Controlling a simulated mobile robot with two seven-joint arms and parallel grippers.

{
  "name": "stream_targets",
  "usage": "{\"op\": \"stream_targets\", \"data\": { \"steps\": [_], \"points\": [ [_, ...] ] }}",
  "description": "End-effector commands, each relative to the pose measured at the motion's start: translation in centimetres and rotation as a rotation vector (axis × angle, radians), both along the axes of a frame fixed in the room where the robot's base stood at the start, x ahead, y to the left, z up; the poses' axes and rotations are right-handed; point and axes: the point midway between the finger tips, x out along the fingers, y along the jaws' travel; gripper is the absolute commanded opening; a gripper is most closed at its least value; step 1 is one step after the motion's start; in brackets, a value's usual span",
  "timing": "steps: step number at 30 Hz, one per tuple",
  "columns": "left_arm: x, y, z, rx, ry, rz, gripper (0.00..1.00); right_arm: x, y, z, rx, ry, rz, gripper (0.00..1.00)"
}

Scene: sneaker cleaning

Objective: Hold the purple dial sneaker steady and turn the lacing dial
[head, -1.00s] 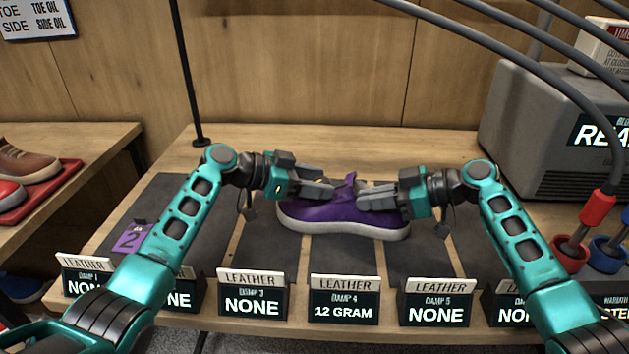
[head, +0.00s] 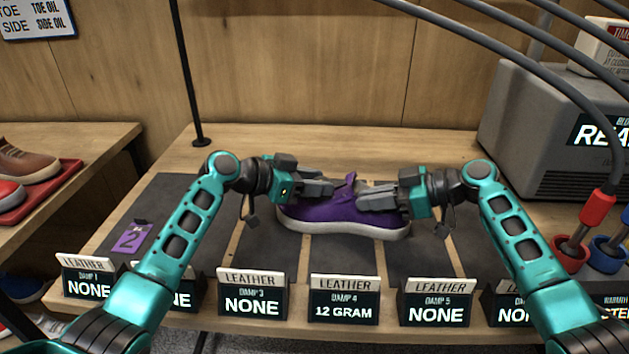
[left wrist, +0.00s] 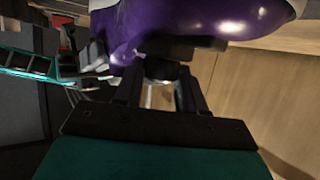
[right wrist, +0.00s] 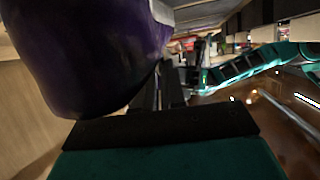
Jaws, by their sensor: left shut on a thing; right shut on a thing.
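The purple sneaker (head: 325,213) with a white sole stands upright on the dark mats in the middle of the table, its toe to the left. My left gripper (head: 328,188) reaches over it from the left. In the left wrist view its fingers (left wrist: 160,90) are shut on a dark round part, apparently the lacing dial (left wrist: 164,68), against the purple upper. My right gripper (head: 365,192) comes from the right and is shut on the upper near the heel. The right wrist view shows its fingers (right wrist: 160,92) against the purple side. The fingers hide the exact grip.
Label stands (head: 252,300) line the table's front edge. A purple number card (head: 131,238) lies at the left. A grey machine (head: 540,125) with cables stands at the back right, with red and blue cups (head: 570,252) near it. A dark post (head: 185,75) rises behind. Dark mats beside the sneaker are clear.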

Motion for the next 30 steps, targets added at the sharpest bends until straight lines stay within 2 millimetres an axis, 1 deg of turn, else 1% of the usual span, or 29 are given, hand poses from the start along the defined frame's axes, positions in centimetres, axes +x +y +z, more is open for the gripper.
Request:
{"op": "stream_targets", "data": {
  "steps": [5,6,12,14,23,26,29,30],
  "points": [
    [-0.1,-0.1,-0.1,-0.001,0.005,-0.003,0.09,0.1,-0.1,-0.2,-0.003,0.000,-0.003,0.00],
    [-0.1,-0.1,-0.1,-0.001,0.005,-0.003,0.41,0.1,-0.1,-0.2,-0.003,0.000,-0.003,0.00],
    [-0.1,-0.1,-0.1,-0.002,0.003,-0.003,0.60,0.0,-0.1,-0.2,-0.003,0.000,-0.003,0.00],
    [-0.1,-0.1,-0.1,-0.002,0.003,-0.003,0.66,0.0,-0.1,-0.2,-0.003,0.001,-0.002,0.00],
    [-0.1,0.2,0.1,-0.002,0.001,-0.001,0.66,0.0,-0.1,-0.2,-0.004,0.001,-0.002,0.00],
    [-0.5,1.1,0.4,-0.001,0.000,0.000,0.66,0.0,-0.1,-0.2,-0.004,0.002,-0.002,0.00],
    [-1.3,2.4,1.0,0.002,-0.001,-0.001,0.66,0.0,-0.1,-0.2,-0.004,0.002,-0.002,0.00],
    [-1.7,3.1,1.3,0.002,-0.001,0.000,0.66,0.0,-0.1,-0.2,-0.004,0.002,-0.002,0.00]
  ]
}}
